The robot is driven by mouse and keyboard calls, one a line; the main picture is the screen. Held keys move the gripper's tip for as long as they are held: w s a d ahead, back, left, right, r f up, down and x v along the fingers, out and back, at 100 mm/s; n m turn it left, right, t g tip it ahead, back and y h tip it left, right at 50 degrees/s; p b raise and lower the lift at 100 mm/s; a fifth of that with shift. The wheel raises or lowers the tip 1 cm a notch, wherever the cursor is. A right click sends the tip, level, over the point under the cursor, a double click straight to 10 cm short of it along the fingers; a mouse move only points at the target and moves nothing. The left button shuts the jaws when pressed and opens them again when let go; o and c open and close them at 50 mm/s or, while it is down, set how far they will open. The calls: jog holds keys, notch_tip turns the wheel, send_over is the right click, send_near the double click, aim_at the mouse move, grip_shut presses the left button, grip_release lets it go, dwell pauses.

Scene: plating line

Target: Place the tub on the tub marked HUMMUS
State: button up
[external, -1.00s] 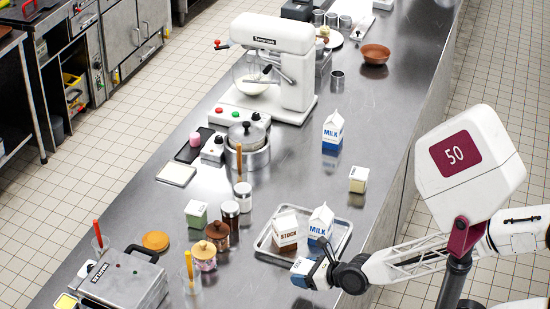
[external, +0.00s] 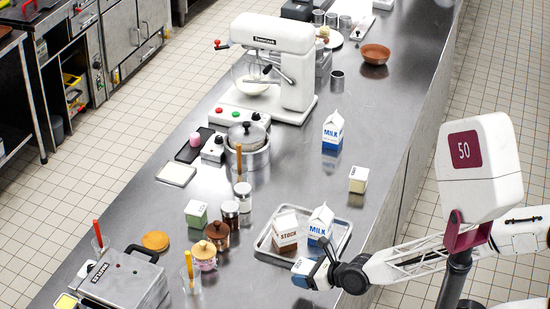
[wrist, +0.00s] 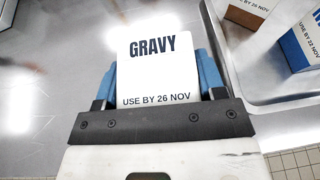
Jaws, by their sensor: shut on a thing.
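A white-topped tub (wrist: 157,75) fills the space between the blue fingers of my gripper (wrist: 158,88) in the wrist view. Its top reads GRAVY and USE BY 26 NOV. My gripper is shut on this tub. In the external view my gripper (external: 308,272) is low at the front edge of the metal tray. A green tub with a white top (external: 196,214) stands left of the jars. A pale yellow tub with a white top (external: 358,179) stands on the counter's right side. Their labels are too small to read, so I cannot tell which is HUMMUS.
The metal tray (external: 341,241) holds a brown STOCK carton (external: 285,233) and a blue MILK carton (external: 320,224). Another MILK carton (external: 333,131) stands farther back. Jars, a pot (external: 248,158) and a mixer (external: 272,70) line the left. The counter between the tray and rear MILK carton is mostly clear.

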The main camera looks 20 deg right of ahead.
aim_at(306, 264)
notch_tip(306, 264, up, 18)
jog(key=shift+r, duration=0.2)
dwell(0.8)
jog(key=shift+w+d+f, duration=0.1)
jog(key=shift+w+d, duration=0.2)
jog(key=shift+w, duration=0.05)
jog(key=w+d+f, duration=0.3)
jog(key=w+d, duration=1.1)
jog(key=d, duration=0.3)
jog(key=w+d+r+n, duration=0.1)
jog(key=w+d+r, duration=0.15)
jog(key=d, duration=0.65)
jog(key=w+d+r, duration=0.1)
jog(key=w+d, duration=0.2)
jog(key=d, duration=0.6)
notch_tip(306, 264, down, 11)
jog(key=shift+f+g+y, duration=0.15)
jog(key=shift+g+y, duration=0.25)
dwell(0.7)
